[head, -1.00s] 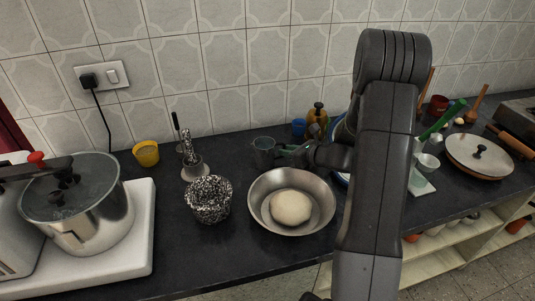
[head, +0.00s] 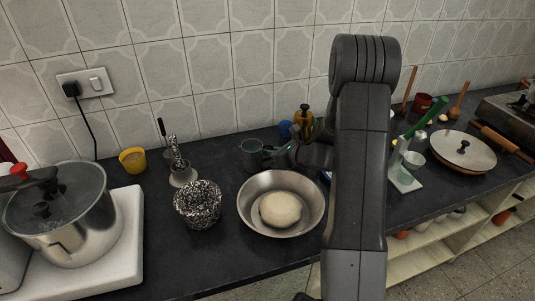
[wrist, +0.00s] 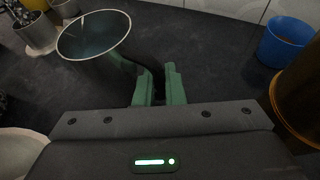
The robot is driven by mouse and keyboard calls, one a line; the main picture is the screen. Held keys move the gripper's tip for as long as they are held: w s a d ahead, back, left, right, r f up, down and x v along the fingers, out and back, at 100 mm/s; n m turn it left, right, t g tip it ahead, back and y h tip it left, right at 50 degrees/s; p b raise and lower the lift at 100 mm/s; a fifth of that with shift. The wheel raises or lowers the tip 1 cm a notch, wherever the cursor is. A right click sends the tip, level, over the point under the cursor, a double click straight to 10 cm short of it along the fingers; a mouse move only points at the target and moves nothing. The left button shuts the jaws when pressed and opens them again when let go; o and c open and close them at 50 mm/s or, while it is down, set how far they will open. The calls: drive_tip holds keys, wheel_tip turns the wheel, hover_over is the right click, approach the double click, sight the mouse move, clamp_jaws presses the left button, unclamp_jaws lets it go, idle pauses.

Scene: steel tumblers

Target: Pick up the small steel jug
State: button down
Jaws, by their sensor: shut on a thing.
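The small steel jug (head: 251,155) stands upright behind the wide steel bowl in the head view. In the wrist view the jug (wrist: 98,58) shows its open, empty-looking mouth at upper left, with its handle side towards my fingers. My gripper (head: 271,153) reaches in from the right at the jug's side. In the wrist view the green fingers of my gripper (wrist: 158,88) are close together, shut on the jug at its handle. I cannot tell whether the jug's base touches the counter.
The steel bowl (head: 247,214) with a pale dough ball (head: 280,209) is in front of the jug. A speckled pot (head: 198,204) and a yellow cup (head: 132,160) stand left. A blue cup (wrist: 287,42) and an amber jar (wrist: 299,97) are close at right. The tiled wall is behind.

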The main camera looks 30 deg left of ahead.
drive_tip(key=shift+r, duration=4.9)
